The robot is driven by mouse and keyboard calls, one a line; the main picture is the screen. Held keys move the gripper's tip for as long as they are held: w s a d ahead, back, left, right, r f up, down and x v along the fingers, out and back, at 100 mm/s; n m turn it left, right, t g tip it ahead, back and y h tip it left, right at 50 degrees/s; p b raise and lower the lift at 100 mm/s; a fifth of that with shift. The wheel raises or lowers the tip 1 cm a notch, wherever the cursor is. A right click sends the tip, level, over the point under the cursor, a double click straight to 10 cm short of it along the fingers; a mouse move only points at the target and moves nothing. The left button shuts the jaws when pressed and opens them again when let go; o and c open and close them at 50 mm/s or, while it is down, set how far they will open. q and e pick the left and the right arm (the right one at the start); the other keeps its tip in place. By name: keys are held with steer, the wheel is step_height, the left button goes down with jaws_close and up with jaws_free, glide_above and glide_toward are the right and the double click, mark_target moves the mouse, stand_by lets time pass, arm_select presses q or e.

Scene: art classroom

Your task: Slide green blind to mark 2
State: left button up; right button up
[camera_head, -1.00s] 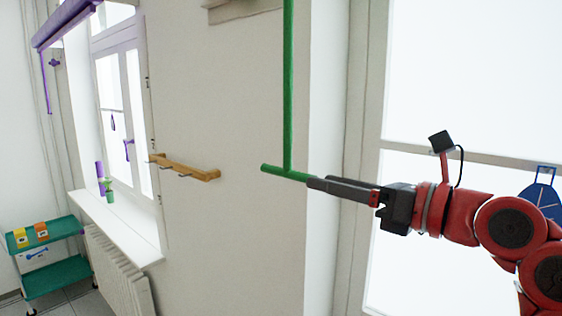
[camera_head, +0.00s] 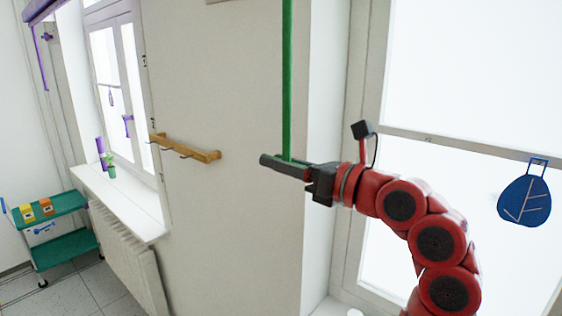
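The green blind's pull rod (camera_head: 287,80) hangs down in front of the beige wall and runs out of view at the top. Its short green crossbar (camera_head: 296,159) is at the lower end, mostly hidden by my gripper. The green blind itself is out of view. No mark 2 for it is readable.
A wooden hook rail (camera_head: 185,149) is on the wall at left. Beyond are a purple blind (camera_head: 45,9), a windowsill (camera_head: 120,205), a radiator (camera_head: 130,262) and a green trolley (camera_head: 58,204). A blue leaf-shaped item (camera_head: 525,198) hangs at the right window.

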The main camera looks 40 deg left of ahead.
arm_select(q)
jaws_close()
stand_by(1.1)
